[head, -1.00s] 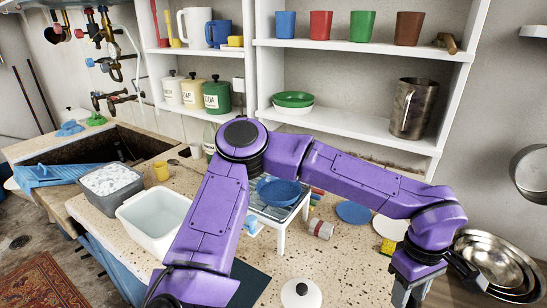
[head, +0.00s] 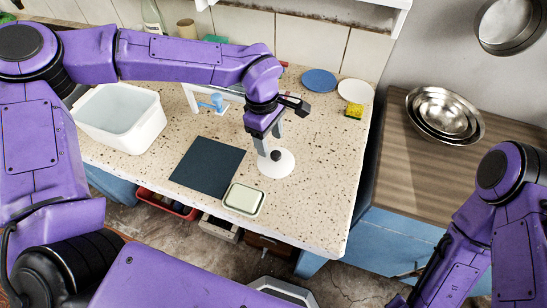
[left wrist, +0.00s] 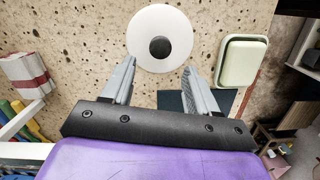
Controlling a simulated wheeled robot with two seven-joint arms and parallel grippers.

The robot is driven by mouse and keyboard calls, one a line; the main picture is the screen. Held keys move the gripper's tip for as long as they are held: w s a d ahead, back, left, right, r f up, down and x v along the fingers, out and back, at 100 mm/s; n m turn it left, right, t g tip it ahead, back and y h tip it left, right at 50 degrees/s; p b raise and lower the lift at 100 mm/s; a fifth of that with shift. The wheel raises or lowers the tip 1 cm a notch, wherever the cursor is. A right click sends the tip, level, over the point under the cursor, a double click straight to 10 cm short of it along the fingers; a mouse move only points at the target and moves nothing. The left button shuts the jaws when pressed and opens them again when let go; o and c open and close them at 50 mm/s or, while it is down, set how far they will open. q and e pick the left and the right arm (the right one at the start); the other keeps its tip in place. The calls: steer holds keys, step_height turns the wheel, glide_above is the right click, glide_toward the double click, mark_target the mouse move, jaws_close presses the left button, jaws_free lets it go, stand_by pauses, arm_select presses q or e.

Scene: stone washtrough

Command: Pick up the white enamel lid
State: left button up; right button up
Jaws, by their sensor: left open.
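The white enamel lid (head: 287,168) lies flat on the speckled stone worktop and has a dark round knob (head: 276,155) in its middle. In the left wrist view the lid (left wrist: 160,22) is whole, just beyond the fingertips, with its knob (left wrist: 159,47) roughly in line with the gap. My left gripper (head: 269,146) is open and empty, pointing down over the lid's far side. Its two grey fingers also show spread apart in the left wrist view (left wrist: 158,68). In the head view the fingers hide part of the lid. My right gripper is outside both views.
A dark mat (head: 207,165) and a pale green dish (head: 243,200) lie left of and in front of the lid. A white tub (head: 122,118) stands farther left. A yellow sponge (head: 354,111) and white disc (head: 356,91) lie at the back right. The worktop right of the lid is clear.

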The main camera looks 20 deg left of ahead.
mark_target(276, 154)
arm_select(q)
steer(key=f, duration=0.1)
steer(key=d+f, duration=0.1)
steer(key=f, duration=0.3)
steer(key=shift+s+d+p, duration=0.1)
steer(key=shift+d+p, duration=0.2)
steer(key=shift+d, duration=0.05)
jaws_close()
